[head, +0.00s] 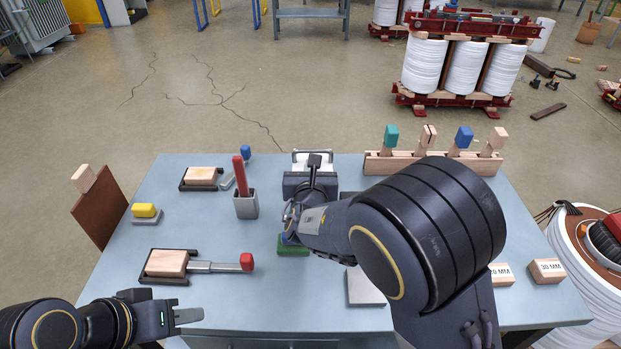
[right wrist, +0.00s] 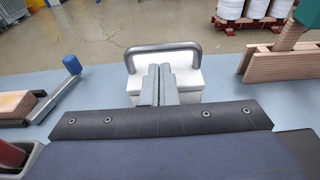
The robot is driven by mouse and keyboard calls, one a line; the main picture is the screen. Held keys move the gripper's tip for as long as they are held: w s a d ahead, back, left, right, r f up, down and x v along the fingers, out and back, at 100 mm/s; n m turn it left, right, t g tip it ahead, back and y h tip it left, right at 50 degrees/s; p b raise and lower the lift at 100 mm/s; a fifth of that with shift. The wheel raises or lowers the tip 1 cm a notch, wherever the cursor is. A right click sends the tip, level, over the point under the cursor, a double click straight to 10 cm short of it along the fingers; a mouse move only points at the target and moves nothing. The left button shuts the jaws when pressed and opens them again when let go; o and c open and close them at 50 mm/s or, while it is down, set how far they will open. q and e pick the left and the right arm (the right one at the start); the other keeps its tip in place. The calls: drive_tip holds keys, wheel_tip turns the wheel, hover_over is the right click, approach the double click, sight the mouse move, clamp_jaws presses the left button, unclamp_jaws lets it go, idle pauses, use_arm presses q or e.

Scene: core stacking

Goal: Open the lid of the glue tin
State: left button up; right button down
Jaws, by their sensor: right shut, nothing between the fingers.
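The glue tin appears to be the white block with a grey bar handle (head: 312,153) at the table's far edge. In the right wrist view the white block (right wrist: 183,80) shows close up, with the bar handle (right wrist: 160,48) arching above it. My right gripper (right wrist: 157,70) is shut and empty. Its fingertips are in front of the white block, below the bar in the picture; I cannot tell whether they touch. In the head view my right arm and gripper body hide the tin's near side. My left gripper (head: 195,315) hangs at the front left, away from the tin; its finger gap is unclear.
Left of the tin stand a grey holder with a red-handled tool (head: 245,205) and a blue-tipped tool (head: 243,158). A wooden rack (head: 375,164) stands to the right. A red-ended tool (head: 245,262) lies at front left. A green block (head: 293,251) is below my right wrist.

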drive_tip(key=shift+w+f, duration=0.2)
drive_tip(key=shift+w, duration=0.8)
